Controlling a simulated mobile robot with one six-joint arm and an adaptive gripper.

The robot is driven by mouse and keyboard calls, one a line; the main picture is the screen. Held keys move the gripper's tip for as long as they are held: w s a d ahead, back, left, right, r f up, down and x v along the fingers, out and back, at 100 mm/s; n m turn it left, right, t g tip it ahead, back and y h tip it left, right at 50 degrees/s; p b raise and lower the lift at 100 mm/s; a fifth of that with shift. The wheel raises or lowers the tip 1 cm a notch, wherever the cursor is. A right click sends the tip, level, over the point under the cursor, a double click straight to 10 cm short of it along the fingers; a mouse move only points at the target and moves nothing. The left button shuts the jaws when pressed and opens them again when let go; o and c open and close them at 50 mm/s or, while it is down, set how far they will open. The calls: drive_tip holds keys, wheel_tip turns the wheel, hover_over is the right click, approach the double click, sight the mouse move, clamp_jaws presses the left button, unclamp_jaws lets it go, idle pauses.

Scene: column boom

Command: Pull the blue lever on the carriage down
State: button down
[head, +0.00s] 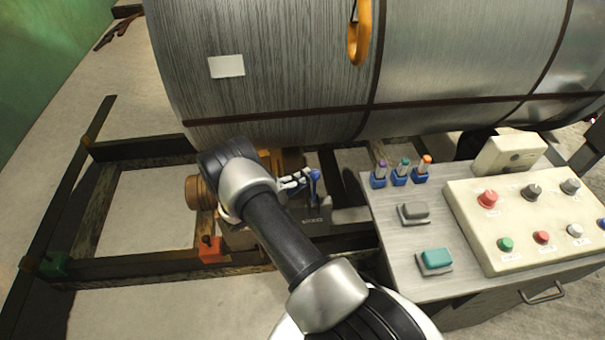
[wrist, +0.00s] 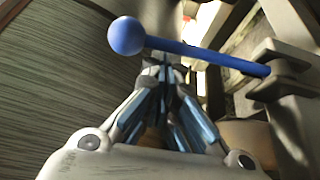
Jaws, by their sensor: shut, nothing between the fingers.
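The blue lever (wrist: 205,52) runs across the wrist view, from a round ball knob (wrist: 126,36) at the left to a grey bracket (wrist: 280,75) at the right. My gripper (wrist: 165,72) is shut and empty, with its fingertips close by the lever's rod near the knob. I cannot tell whether they touch it. In the head view the blue lever (head: 315,175) shows small, just right of my gripper (head: 304,179). The carriage (head: 310,222) is a dark body beneath, partly hidden by my arm.
A large metal cylinder (head: 280,75) with an orange hook (head: 358,35) fills the back. A metal cabinet (head: 385,230) with a control panel (head: 520,240) and several small coloured-top items stands at the right. Dark rails (head: 150,268) frame the floor at the left.

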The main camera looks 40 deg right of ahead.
drive_tip(key=shift+s+a, duration=0.15)
drive_tip(key=shift+s, duration=0.05)
drive_tip(key=shift+s+a+r, duration=0.1)
drive_tip(key=shift+s+a, duration=0.3)
drive_tip(key=shift+s, duration=0.3)
drive_tip(key=a, duration=0.8)
drive_tip(key=w+a, duration=0.1)
drive_tip(key=a, duration=0.3)
drive_tip(key=w+d+p, duration=0.2)
drive_tip(key=w+d, duration=0.2)
drive_tip(key=d, duration=0.1)
drive_tip(key=shift+d, duration=0.3)
